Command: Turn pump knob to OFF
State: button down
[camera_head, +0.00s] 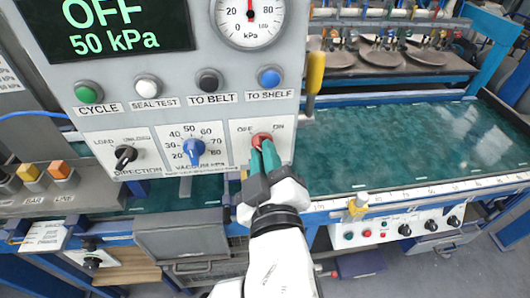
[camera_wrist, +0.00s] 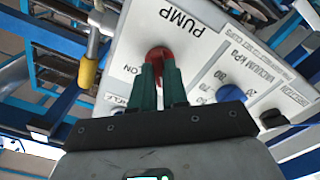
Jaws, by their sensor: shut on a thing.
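The red pump knob (camera_head: 262,139) is on the lower right of the grey control panel, between the OFF and ON labels. In the wrist view the red knob (camera_wrist: 158,56) sits below the upside-down PUMP label. My gripper (camera_head: 268,150) has its green fingers closed around the knob; the fingertips (camera_wrist: 159,68) cover part of it. The knob's pointer is hidden, so I cannot tell its exact angle. The panel's display (camera_head: 105,27) reads OFF and 50 kPa.
A blue vacuum knob (camera_head: 194,147) and a black direction knob (camera_head: 125,155) are left of the pump knob. Several push buttons sit above. A yellow-handled lever (camera_head: 316,72) stands close at the panel's right edge. A green belt (camera_head: 400,145) lies to the right.

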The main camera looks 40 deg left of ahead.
jog(key=shift+f+n, duration=0.1)
jog(key=shift+n, duration=0.4)
dwell(0.3)
jog(key=c, duration=1.1)
grip_release()
jog(key=shift+c, duration=0.2)
jog(key=b+v, duration=0.2)
jog(key=v, duration=0.8)
jog(key=shift+s+d, duration=0.25)
jog(key=shift+s, duration=0.05)
